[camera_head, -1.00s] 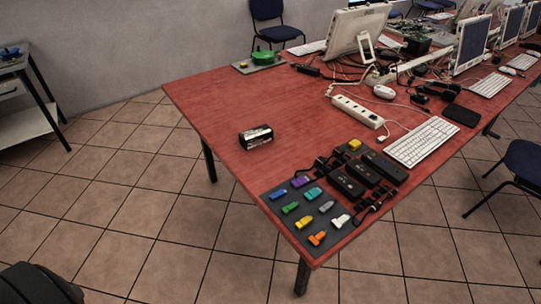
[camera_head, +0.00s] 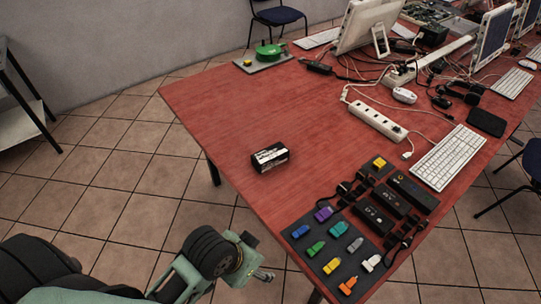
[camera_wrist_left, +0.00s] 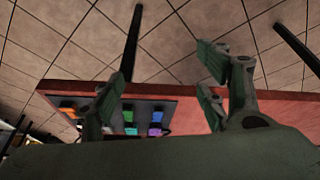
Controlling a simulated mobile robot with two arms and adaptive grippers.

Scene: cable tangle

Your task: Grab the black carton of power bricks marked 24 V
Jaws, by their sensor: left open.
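A small black carton (camera_head: 270,157) with a white label band lies alone on the red table (camera_head: 225,115), near its left edge in the head view. The print is too small to read. My left gripper (camera_head: 258,260) is at the bottom of the head view, off the table's near-left edge, apart from the carton and nearer to me. Its fingers (camera_wrist_left: 158,85) stand apart and empty in the left wrist view, where the carton is not seen. My right gripper is in neither view.
A dark mat (camera_head: 326,247) with several coloured connectors and black power bricks (camera_head: 373,216) lies at the near corner. A white power strip (camera_head: 377,120), keyboard (camera_head: 449,157) and tangled cables lie farther right. The table around the carton is bare.

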